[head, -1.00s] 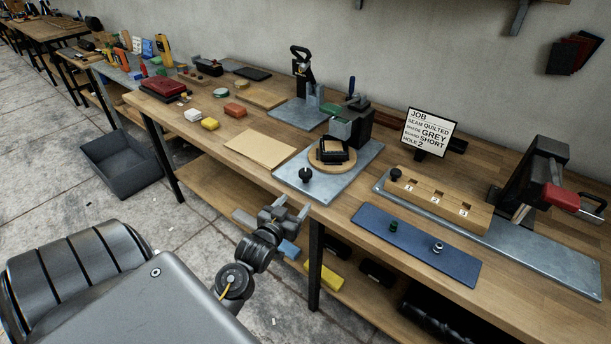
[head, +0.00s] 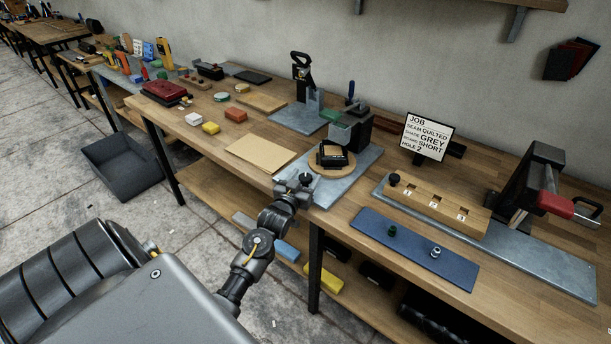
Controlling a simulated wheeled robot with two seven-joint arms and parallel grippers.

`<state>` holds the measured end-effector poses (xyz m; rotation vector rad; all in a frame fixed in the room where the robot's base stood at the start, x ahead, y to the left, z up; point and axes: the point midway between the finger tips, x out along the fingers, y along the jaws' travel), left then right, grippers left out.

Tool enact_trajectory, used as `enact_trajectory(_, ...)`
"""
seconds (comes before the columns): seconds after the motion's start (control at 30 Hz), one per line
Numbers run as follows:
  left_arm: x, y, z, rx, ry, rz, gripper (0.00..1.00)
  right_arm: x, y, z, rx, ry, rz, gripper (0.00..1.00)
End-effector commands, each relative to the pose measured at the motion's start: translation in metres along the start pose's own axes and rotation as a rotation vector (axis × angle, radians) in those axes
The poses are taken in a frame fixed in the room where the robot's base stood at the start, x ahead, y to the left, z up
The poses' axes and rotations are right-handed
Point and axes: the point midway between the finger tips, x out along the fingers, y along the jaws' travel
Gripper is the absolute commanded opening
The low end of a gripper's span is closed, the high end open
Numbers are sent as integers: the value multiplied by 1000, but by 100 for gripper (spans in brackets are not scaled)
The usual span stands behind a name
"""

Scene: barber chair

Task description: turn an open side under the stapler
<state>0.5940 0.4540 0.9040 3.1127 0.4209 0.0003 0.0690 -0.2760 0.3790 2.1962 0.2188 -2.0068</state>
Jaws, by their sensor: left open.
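The stapler (head: 352,132), a dark machine with a green part, stands at the back of a grey metal plate (head: 345,187). In front of it a round wooden turntable (head: 317,168) carries a small black square frame (head: 331,150). The frame's details are too small to tell which side faces the stapler. A black knob (head: 306,179) stands at the plate's front corner. My left gripper (head: 299,185) is open at this knob, with its fingers close beside it; contact cannot be told. My right gripper is not in view.
A wooden block with numbered holes (head: 440,207) and a blue mat (head: 412,248) lie to the right. A tan sheet (head: 260,154) lies left of the plate. A red-handled press (head: 545,190) stands at far right.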

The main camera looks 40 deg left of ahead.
Motion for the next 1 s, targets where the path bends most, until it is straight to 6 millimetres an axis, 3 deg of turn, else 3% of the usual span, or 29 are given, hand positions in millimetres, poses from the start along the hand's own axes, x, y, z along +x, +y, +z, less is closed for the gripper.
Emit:
enact_trajectory(0.4, 8, 0, 0, 1, -1, 1, 58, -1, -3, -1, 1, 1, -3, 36)
enact_trajectory(0.73, 8, 0, 0, 1, -1, 0, 16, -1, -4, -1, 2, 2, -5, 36)
enact_trajectory(1.0, 8, -1, 0, 4, -2, 41, 16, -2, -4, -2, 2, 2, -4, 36)
